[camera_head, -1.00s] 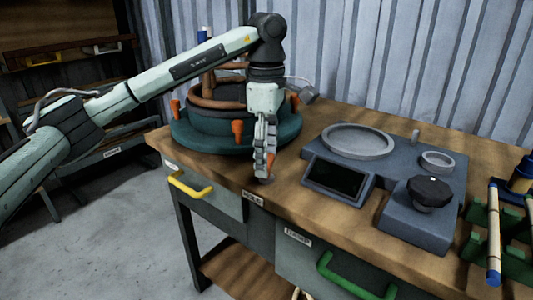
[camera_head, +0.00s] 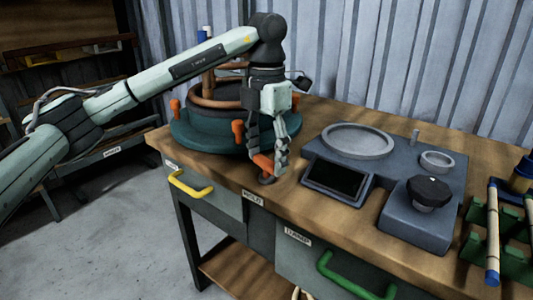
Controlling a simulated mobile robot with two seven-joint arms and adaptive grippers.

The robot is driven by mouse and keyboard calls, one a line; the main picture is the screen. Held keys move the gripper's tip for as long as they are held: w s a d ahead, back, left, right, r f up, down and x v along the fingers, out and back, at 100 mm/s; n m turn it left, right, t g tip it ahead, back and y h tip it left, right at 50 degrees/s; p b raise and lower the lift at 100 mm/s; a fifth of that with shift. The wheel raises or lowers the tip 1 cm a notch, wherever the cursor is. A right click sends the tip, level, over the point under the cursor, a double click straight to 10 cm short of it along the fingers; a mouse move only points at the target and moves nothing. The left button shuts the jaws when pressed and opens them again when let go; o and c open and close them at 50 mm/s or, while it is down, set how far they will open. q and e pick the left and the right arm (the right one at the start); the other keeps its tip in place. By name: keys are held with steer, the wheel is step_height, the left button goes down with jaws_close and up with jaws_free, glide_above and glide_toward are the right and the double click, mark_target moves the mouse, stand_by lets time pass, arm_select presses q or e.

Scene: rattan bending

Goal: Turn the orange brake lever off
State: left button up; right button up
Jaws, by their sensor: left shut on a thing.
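The orange brake lever (camera_head: 262,162) stands on a small dark round base at the front edge of the wooden bench, and it leans to the left. My left gripper (camera_head: 276,168) points down at it with its fingers shut on the lever, partly covering it. Other orange handles sit on the round teal fixture, one on its left side (camera_head: 175,107) and one at its front (camera_head: 238,131). My right gripper is not in view.
The teal fixture (camera_head: 195,138) with a wooden ring stands behind my left gripper. A grey console (camera_head: 415,230) with a screen and a black knob is to the right. Green racks (camera_head: 515,268) hold rods at far right. Yellow (camera_head: 190,186) and green (camera_head: 345,283) drawer handles stick out in front.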

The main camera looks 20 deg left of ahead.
mark_target(267, 160)
arm_select(q)
steer(key=shift+n, duration=1.2)
steer(key=o, duration=1.2)
steer(key=shift+c, duration=0.2)
steer(key=shift+r, duration=0.1)
steer(key=shift+r, duration=0.3)
step_height(267, 160, up, 11)
steer(key=shift+r, duration=0.15)
